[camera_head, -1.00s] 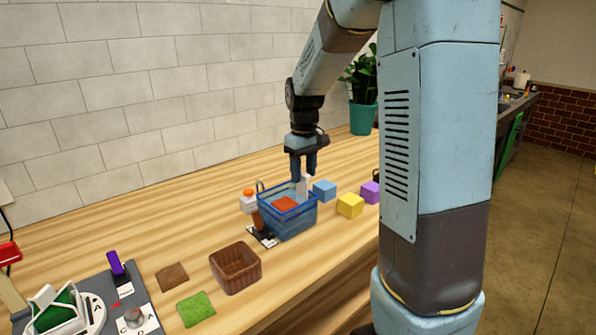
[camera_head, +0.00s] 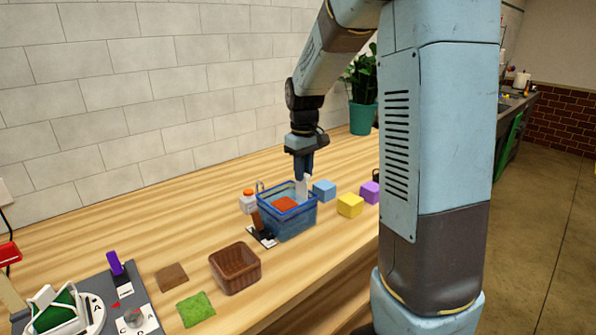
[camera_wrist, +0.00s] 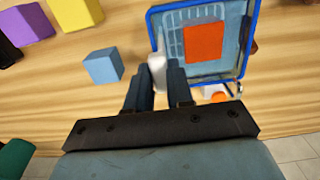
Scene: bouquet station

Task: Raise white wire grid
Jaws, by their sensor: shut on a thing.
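The white wire grid (camera_wrist: 173,46) lies inside a blue-rimmed, see-through tub (camera_head: 290,225). An orange-red square block (camera_head: 285,204) rests on it, and it also shows in the wrist view (camera_wrist: 203,43). A white upright handle at the grid's side (camera_wrist: 157,66) rises by the tub's rim. My gripper (camera_head: 304,178) points down over the tub's far right side. In the wrist view its two dark fingers (camera_wrist: 159,72) are shut on the white handle. The fingers hide part of the handle. The grid still appears to sit low in the tub.
Blue (camera_head: 324,190), yellow (camera_head: 350,205) and purple (camera_head: 369,192) blocks stand right of the tub. A brown basket (camera_head: 235,270) and green mat (camera_head: 195,309) lie nearer. The wall is behind.

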